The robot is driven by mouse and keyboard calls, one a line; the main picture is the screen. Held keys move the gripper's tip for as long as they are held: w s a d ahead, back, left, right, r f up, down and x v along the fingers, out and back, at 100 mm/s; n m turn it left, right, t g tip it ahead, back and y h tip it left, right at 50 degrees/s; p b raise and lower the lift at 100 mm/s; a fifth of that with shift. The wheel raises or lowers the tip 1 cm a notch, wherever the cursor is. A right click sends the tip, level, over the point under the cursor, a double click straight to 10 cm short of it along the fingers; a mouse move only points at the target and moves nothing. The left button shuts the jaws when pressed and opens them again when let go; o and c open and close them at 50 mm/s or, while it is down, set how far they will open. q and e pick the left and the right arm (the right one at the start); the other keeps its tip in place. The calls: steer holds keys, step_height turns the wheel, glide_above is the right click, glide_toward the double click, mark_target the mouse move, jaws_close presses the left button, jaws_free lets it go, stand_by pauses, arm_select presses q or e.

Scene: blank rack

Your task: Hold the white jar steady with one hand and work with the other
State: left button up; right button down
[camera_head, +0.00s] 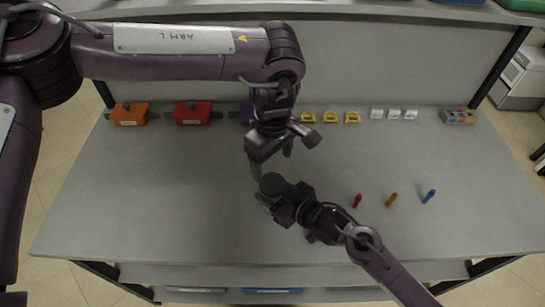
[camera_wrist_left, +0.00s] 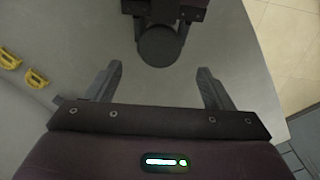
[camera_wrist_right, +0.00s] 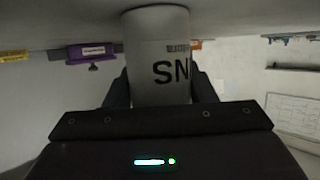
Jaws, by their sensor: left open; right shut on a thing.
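The white jar stands upright, with a dark round lid (camera_head: 273,183) seen from above in the head view. The right wrist view shows its pale body (camera_wrist_right: 158,50) with the letters "SN". My right gripper (camera_wrist_right: 160,85) is shut around the jar's body, one finger on each side. My left gripper (camera_head: 271,163) is open, pointing down, just above and behind the jar. In the left wrist view the dark lid (camera_wrist_left: 160,46) lies beyond the gap between the open left fingers (camera_wrist_left: 160,72), which hold nothing.
Orange (camera_head: 129,114), red (camera_head: 192,113) and purple (camera_head: 247,112) blocks line the back, with yellow pieces (camera_head: 330,117), white cubes (camera_head: 394,114) and a multicoloured box (camera_head: 458,117). Red (camera_head: 357,201), amber (camera_head: 392,199) and blue (camera_head: 429,196) small tools lie right. The table's left front is clear.

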mark_target(273, 183)
arm_select(q)
steer(key=shift+f, duration=3.95)
steer(key=c, duration=1)
steer(key=n, duration=0.4)
steer(key=shift+n, duration=0.3)
steer(key=n, duration=0.5)
steer(key=o, duration=1.1)
